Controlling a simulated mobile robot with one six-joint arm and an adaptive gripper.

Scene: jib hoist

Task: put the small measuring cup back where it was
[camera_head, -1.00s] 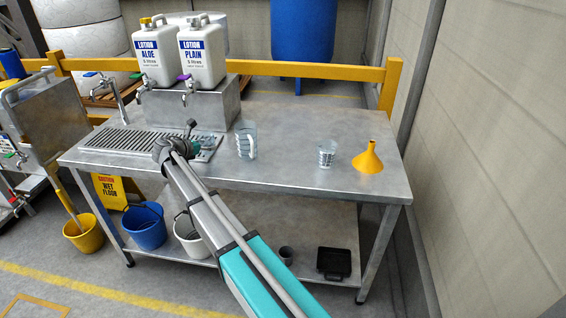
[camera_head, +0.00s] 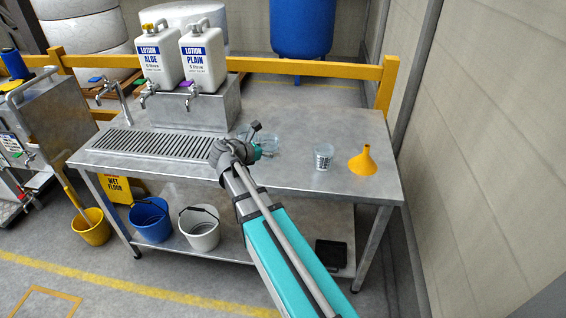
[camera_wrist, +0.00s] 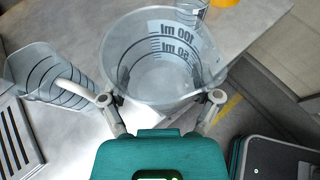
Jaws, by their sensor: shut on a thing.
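My gripper (camera_wrist: 161,99) is shut on a clear measuring cup (camera_wrist: 160,62) with 100 ml and 50 ml marks. In the wrist view the cup's open mouth faces the camera, and it looks empty. In the head view the held cup (camera_head: 267,143) is partly hidden by my gripper (camera_head: 258,150), above the steel table. A clear jug with a handle (camera_wrist: 45,70) stands to the left of the held cup. Another clear marked cup (camera_head: 323,157) stands on the table to the right, apart from my gripper.
An orange funnel (camera_head: 363,162) stands near the right end of the steel table (camera_head: 330,120). A drain grate (camera_head: 150,142) lies at left, below the taps of two lotion canisters (camera_head: 203,62). Free tabletop lies between my gripper and the right-hand cup, and behind them.

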